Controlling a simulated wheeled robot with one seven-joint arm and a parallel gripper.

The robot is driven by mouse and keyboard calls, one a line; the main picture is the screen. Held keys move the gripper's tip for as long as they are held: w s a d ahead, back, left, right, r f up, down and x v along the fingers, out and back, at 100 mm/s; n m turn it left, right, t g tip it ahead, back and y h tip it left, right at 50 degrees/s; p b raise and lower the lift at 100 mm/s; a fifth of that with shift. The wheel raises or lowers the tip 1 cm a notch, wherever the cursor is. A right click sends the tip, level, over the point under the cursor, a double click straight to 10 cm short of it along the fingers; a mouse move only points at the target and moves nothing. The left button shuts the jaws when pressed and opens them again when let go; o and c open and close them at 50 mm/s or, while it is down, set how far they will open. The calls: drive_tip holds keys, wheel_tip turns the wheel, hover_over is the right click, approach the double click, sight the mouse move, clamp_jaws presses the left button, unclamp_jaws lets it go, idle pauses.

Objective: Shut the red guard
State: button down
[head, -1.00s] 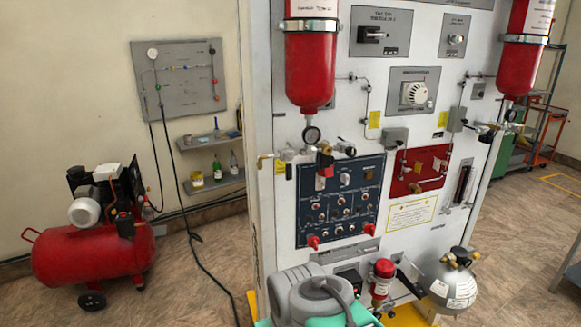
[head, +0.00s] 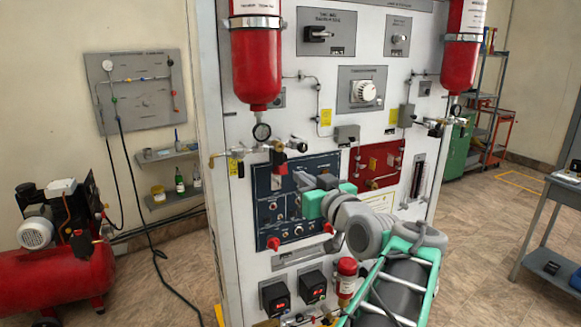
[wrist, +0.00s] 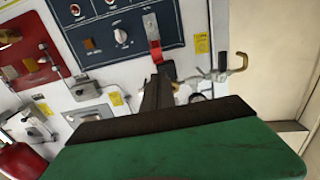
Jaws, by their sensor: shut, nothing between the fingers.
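The red guard (wrist: 154,48) is on the dark blue switch panel (wrist: 110,38), at the end of a pale metal plate (wrist: 151,27). It appears to stand up off the plate, leaving the plate bare; its exact angle is hard to tell. In the head view the guard (head: 281,170) shows small at the panel's upper left, below a brass valve. My gripper (head: 303,178) is in front of the panel, to the right of the guard. In the wrist view my gripper (wrist: 160,76) has its dark fingers together and empty, their tips close to the guard. Contact cannot be told.
A brass valve and gauge (head: 262,132) sit just above the guard. A red panel (head: 378,166) with piping is to the right. A red compressor (head: 60,265) stands at left.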

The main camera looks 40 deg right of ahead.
sight(280, 168)
drive_tip(key=d+r+p+x, duration=0.1)
drive_tip(key=p+x, duration=0.1)
drive_tip(key=x, duration=0.7)
drive_tip(key=shift+d+r+p, duration=0.2)
drive_tip(key=shift+r+p, duration=0.05)
drive_tip(key=shift+p, duration=0.15)
drive_tip(key=shift+f, duration=0.1)
